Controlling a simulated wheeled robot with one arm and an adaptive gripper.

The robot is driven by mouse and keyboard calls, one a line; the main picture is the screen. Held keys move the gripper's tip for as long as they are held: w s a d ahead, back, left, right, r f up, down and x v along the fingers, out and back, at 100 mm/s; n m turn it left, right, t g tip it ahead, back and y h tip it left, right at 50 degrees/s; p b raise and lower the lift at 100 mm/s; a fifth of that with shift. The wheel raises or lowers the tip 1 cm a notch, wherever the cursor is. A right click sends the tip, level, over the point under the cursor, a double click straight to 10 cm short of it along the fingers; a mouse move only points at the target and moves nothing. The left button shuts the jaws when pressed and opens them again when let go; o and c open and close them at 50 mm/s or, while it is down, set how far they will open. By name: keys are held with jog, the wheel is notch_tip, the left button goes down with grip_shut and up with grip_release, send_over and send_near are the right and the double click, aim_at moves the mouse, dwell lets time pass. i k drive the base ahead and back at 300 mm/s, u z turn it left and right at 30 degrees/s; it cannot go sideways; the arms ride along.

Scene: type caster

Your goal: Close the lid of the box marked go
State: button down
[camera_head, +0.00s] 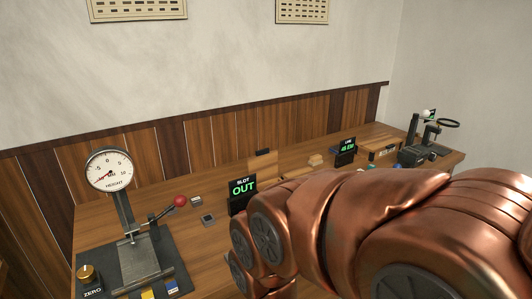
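I cannot make out a box marked go. A light wooden panel (263,166) with a dark catch on top stands upright behind the slot display; it looks like a raised box lid. What lies below it is mostly hidden by the display and my arm. A low wooden box-like shape (384,151) sits farther right near the back; I can read no mark on it. My copper arm (340,225) covers the right front of the bench. My gripper is not in view.
A dial gauge (109,170) on a dark stand with a red-knobbed lever (180,201) is at left. A slot display reading OUT (242,190) stands mid-bench. A smaller green display (347,148) and a ring-topped stand (425,140) are at back right.

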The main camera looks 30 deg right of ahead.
aim_at(264, 164)
jog(key=k, duration=0.9)
jog(key=z, duration=0.7)
jog(key=i, duration=1.6)
jog(key=u, duration=0.4)
